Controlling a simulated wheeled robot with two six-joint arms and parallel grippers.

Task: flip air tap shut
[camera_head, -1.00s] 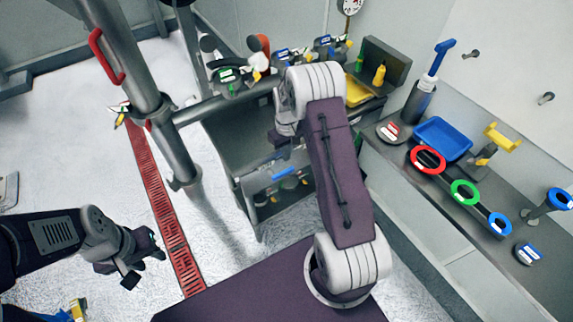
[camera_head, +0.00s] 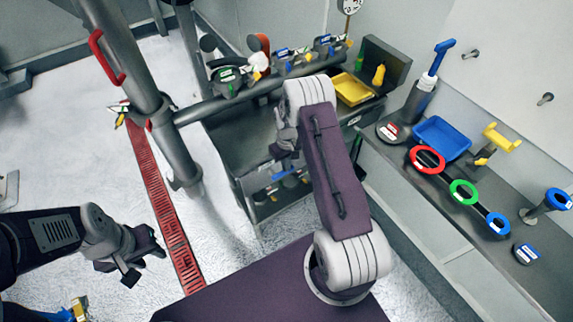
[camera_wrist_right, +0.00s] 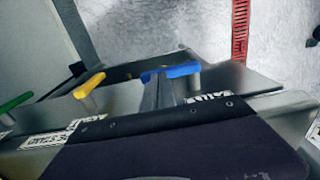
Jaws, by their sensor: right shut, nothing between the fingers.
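Three tap handles show in the right wrist view: a blue one (camera_wrist_right: 172,72), a yellow one (camera_wrist_right: 90,84) and a green one (camera_wrist_right: 15,103). Printed labels sit near them, upside down and too small to read surely, so I cannot tell which tap is air. My right gripper (camera_wrist_right: 165,92) is shut and empty, its fingers right beside the blue handle; I cannot tell whether they touch it. In the head view my right gripper (camera_head: 284,142) is over the front of the grey bench, partly hidden by its own arm. My left gripper (camera_head: 145,262) is open and empty, far left over the floor.
A thick grey post (camera_head: 140,80) with a red handle (camera_head: 104,57) and a horizontal pipe stands left of the bench. The right counter holds a blue tray (camera_head: 441,139) and red, green and blue rings. A yellow tray (camera_head: 352,90) lies on the bench.

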